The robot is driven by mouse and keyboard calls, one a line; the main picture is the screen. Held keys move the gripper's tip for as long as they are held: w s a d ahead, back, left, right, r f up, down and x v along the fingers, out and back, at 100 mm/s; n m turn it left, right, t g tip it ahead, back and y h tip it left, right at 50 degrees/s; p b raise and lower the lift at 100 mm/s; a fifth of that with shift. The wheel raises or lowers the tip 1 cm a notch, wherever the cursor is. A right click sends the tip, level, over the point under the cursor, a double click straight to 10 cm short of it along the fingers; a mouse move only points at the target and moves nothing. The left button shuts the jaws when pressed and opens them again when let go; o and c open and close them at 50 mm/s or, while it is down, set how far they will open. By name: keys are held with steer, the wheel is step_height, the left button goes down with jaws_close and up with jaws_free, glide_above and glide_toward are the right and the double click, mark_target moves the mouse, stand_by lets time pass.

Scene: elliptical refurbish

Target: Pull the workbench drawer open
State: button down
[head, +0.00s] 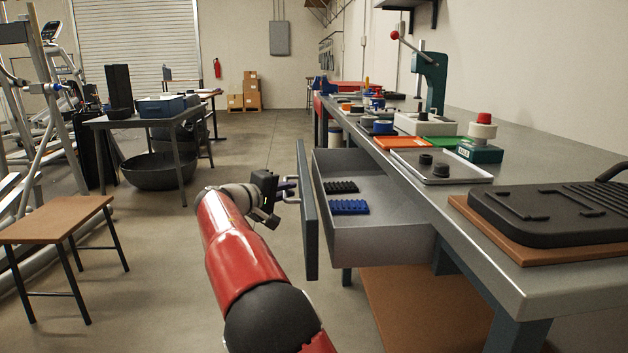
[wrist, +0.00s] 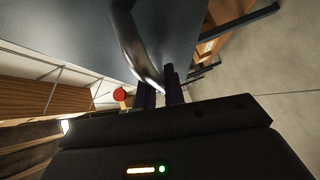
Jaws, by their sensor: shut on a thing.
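The workbench drawer (head: 375,236) stands pulled out from the bench in the head view, its grey inside showing. Its dark front panel (head: 307,215) faces left, toward my arm. A black rack (head: 341,187) and a blue rack (head: 349,207) lie in the drawer. My gripper (head: 288,188) is at the outer side of the panel, shut on the drawer handle. In the wrist view, the curved handle (wrist: 130,40) runs down to the fingers of my gripper (wrist: 160,85), with the blue-grey panel (wrist: 180,25) behind it. The exact finger contact is dark there.
A brown stool (head: 55,220) stands at left, and a side table (head: 150,118) farther back. Floor between stool and drawer is clear.

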steer(key=a+p, duration=0.3)
steer(key=a, duration=0.3)
steer(key=shift+a, duration=0.15)
steer(key=shift+f, duration=0.1)
steer(key=c, duration=1.8)
jaws_free()
steer(key=shift+o, duration=0.2)
steer(key=v, duration=0.8)
steer(key=shift+b, duration=0.3)
